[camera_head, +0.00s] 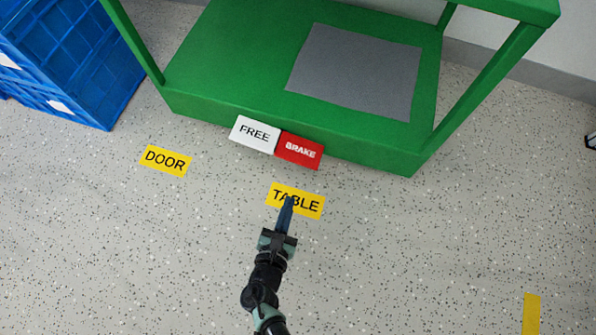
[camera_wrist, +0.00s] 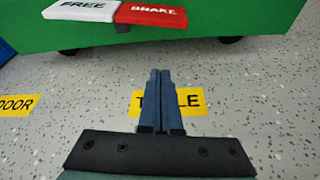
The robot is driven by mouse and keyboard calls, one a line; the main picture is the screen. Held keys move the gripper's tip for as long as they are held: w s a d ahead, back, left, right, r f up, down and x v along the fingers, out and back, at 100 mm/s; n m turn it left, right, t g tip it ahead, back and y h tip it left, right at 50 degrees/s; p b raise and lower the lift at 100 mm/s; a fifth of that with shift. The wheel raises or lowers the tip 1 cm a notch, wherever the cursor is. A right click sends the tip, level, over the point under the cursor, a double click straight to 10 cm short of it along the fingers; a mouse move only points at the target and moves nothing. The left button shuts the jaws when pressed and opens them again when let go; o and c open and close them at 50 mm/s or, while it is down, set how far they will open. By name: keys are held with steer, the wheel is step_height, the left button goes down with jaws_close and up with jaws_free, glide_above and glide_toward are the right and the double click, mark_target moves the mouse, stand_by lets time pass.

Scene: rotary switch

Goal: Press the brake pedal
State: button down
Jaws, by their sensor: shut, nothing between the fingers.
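The red BRAKE pedal (camera_head: 299,150) is on the front lower edge of the green cart, directly right of the white FREE pedal (camera_head: 255,134). In the wrist view the BRAKE pedal (camera_wrist: 151,14) is at the top, ahead of the fingers, with the FREE pedal (camera_wrist: 82,10) to its left. My gripper (camera_head: 288,200) is shut and empty. It appears over the yellow TABLE floor label, in front of the pedals and apart from them. In the wrist view its blue fingertips (camera_wrist: 160,72) lie together, pointing toward the cart. Nothing covers the BRAKE pedal.
The green cart (camera_head: 215,55) has a grey panel (camera_head: 355,70) on its lower deck and green posts at its corners. Blue crates (camera_head: 75,60) stand at the left. Yellow labels DOOR (camera_head: 166,161) and TABLE (camera_head: 312,205) lie on the speckled floor, otherwise clear before the cart.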

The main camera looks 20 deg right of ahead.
steer(key=shift+w, duration=0.1)
steer(key=b+x, duration=0.6)
steer(key=x, duration=0.4)
steer(key=shift+w+d+f+b, duration=0.1)
steer(key=shift+d+f+b, duration=0.1)
steer(key=shift+b, duration=0.2)
steer(key=r, duration=0.1)
steer(key=r+p, duration=0.1)
steer(key=r, duration=0.2)
steer(key=shift+s+d+r+p, duration=0.15)
steer(key=shift+s+r+p, duration=0.15)
steer(key=shift+s, duration=0.1)
